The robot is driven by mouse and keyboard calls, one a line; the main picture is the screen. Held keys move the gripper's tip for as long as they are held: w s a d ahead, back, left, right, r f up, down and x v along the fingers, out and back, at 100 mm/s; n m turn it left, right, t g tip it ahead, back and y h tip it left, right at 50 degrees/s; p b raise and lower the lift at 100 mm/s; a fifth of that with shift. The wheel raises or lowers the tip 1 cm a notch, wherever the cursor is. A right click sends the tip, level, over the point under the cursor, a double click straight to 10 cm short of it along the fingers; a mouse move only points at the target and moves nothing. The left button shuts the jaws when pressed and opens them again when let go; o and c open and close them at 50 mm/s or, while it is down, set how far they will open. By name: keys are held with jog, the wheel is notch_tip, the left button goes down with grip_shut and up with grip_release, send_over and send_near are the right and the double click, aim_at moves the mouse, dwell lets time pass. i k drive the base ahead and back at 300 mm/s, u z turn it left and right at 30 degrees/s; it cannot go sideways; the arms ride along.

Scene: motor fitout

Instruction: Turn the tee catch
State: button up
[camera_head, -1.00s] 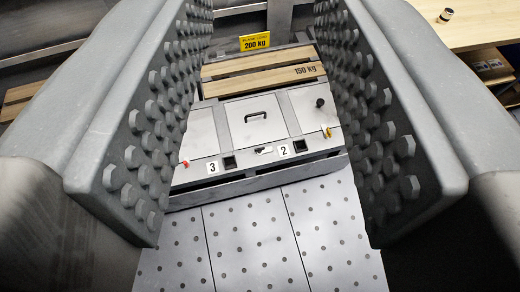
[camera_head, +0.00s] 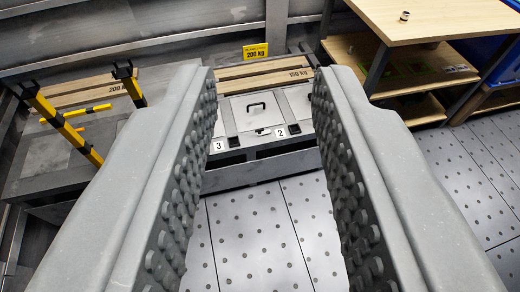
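The tee catch (camera_head: 262,131) appears as a small light and dark piece at the front edge of a grey lidded box, between the labels 3 and 2. It is too small to tell which way its bar points. The box lid (camera_head: 256,110) has a black handle and lies flat. My gripper (camera_head: 264,105) is open, its two big grey studded jaws on either side of the view. The box shows in the gap between them, some distance beyond. Nothing is held. The jaws hide the outer ends of the box row.
A wooden table (camera_head: 425,15) with shelves stands at right. Yellow-black posts (camera_head: 62,122) stand at left. The dotted floor (camera_head: 262,235) before the box is clear.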

aim_at(261, 132)
jog(key=u, duration=0.4)
jog(key=i, duration=1.25)
jog(key=z, duration=0.65)
jog(key=i, duration=0.65)
jog(key=z, duration=0.4)
